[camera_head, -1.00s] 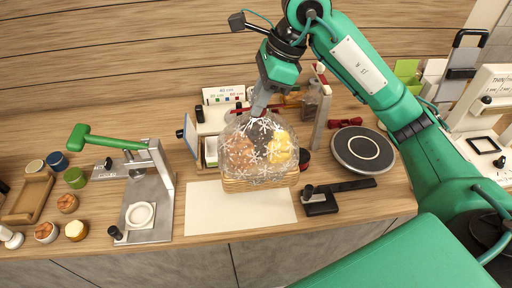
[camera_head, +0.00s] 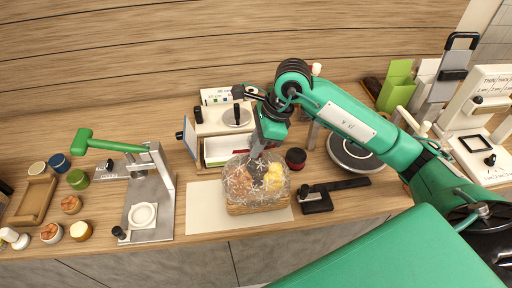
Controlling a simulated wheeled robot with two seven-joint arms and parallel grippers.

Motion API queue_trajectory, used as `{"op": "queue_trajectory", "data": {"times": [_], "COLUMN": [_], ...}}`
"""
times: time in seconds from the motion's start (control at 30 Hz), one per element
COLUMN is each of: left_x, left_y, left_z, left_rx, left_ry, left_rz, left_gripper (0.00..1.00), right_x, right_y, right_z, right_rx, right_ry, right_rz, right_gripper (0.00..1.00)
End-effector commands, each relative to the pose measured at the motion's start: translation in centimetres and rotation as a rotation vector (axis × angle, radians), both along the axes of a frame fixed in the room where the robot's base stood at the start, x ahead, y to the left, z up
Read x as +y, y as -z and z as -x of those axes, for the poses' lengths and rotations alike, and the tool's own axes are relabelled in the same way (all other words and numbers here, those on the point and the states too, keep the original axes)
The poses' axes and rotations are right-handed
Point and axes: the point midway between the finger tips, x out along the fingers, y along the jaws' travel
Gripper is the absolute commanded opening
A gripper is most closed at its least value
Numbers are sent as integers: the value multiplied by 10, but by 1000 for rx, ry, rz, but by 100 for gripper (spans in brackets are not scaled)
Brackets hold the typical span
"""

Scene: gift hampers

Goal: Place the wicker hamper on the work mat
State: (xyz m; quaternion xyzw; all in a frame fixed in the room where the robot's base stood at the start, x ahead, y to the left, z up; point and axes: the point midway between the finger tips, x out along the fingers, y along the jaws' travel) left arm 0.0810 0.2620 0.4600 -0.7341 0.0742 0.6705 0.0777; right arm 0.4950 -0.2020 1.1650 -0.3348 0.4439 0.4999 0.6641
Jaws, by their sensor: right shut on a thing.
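The wicker hamper (camera_head: 258,207) is wrapped in clear film with white snowflakes, with brown and yellow goods inside. It is at the right part of the cream work mat (camera_head: 205,210), over its surface. I cannot tell whether its base touches the mat. My right gripper (camera_head: 256,153) comes down from above and is shut on the gathered top of the hamper's wrap. The fingertips are partly hidden by the film. My left gripper is not in view.
A green-handled press (camera_head: 150,195) stands left of the mat. A black tool (camera_head: 318,200) lies close to the right. Behind are a white box (camera_head: 222,150), a dark red jar (camera_head: 295,158) and a round turntable (camera_head: 352,152). The mat's left part is clear.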

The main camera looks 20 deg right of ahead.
Motion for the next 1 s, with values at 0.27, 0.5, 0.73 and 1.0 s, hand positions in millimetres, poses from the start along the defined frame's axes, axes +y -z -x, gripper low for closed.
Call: {"op": "queue_trajectory", "data": {"times": [0.27, 0.5, 0.73, 1.0], "left_x": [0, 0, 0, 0], "left_y": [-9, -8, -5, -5], "left_z": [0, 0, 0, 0], "left_rx": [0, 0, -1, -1], "left_ry": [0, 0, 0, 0], "left_rz": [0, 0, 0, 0], "left_gripper": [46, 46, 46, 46], "right_x": [0, 0, 0, 0], "right_y": [22, 23, 26, 26], "right_z": [0, 0, 0, 0], "right_rx": [0, -1, 1, 1], "right_ry": [1, 0, 0, 1], "right_rz": [-2, -2, 0, 0], "right_gripper": [0, 0, 32, 42]}}
